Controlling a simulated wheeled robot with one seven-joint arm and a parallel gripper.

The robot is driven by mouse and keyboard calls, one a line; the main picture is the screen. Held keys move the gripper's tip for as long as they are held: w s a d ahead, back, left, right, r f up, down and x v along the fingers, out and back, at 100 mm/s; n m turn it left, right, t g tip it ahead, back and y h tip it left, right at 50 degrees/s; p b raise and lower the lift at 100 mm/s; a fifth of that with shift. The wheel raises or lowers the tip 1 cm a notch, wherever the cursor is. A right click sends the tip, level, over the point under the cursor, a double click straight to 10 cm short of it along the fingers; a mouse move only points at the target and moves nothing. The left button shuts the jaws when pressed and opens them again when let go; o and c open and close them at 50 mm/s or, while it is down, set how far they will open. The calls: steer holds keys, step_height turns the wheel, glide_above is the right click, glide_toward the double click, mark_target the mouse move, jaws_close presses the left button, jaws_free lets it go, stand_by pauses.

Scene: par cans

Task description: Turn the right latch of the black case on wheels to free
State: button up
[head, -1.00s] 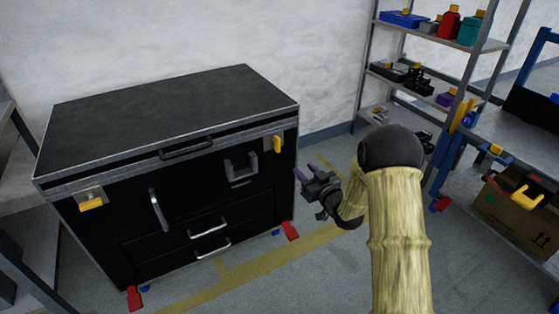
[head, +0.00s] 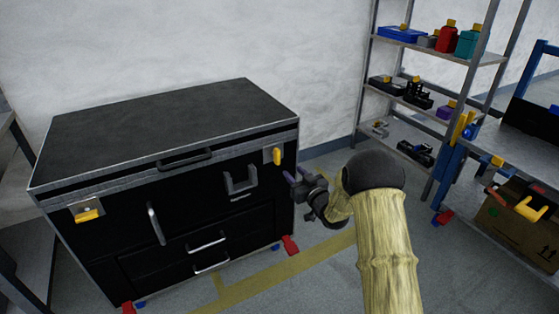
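The black case on wheels (head: 120,210) stands against the white wall with its lid down. Its right latch (head: 277,156) is a yellow piece standing upright near the front right corner, just under the lid. Its left latch (head: 88,215) is a yellow piece lying crosswise on a metal plate. My gripper (head: 294,175) is beside the case's right front edge, a little below and to the right of the right latch. Its fingers point toward the case and look apart, with nothing seen between them. Whether it touches the case cannot be told.
A metal shelf rack (head: 378,85) with tools and bottles stands at the back right. A workbench (head: 520,165) with a cardboard box (head: 515,235) under it is on the right. Red caster pedals (head: 290,245) stick out at the case's foot. The floor in front is clear.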

mark_target(279, 157)
steer(key=b+x, duration=0.2)
steer(key=x, duration=0.9)
jaws_close()
